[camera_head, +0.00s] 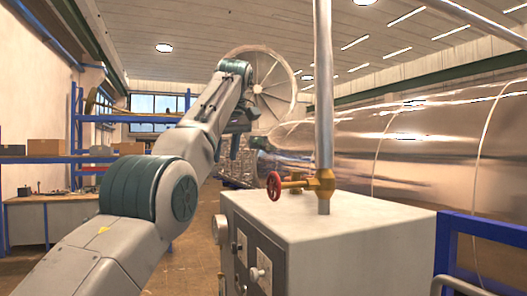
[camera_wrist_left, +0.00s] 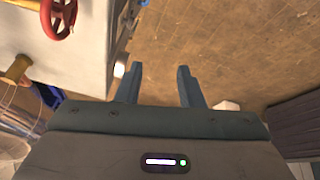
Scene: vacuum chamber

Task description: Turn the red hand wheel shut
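The red hand wheel (camera_head: 274,186) sits on the left end of a brass valve (camera_head: 322,184), which joins a vertical grey pipe (camera_head: 323,100) above a white cabinet (camera_head: 340,225). In the left wrist view the wheel (camera_wrist_left: 58,18) is at the top left, partly cut off by the edge. My left gripper (camera_head: 228,150) is raised to the left of the wheel, apart from it. In the wrist view its two fingers (camera_wrist_left: 160,82) are spread with nothing between them. My right gripper is not in either view.
The cabinet front has knobs (camera_head: 258,274). A blue rail (camera_head: 470,228) stands at the right. A large shiny metal vessel (camera_head: 430,150) lies behind the cabinet. A workbench (camera_head: 50,200) and blue shelving (camera_head: 60,158) stand at the left. Brown floor (camera_head: 195,250) is open left of the cabinet.

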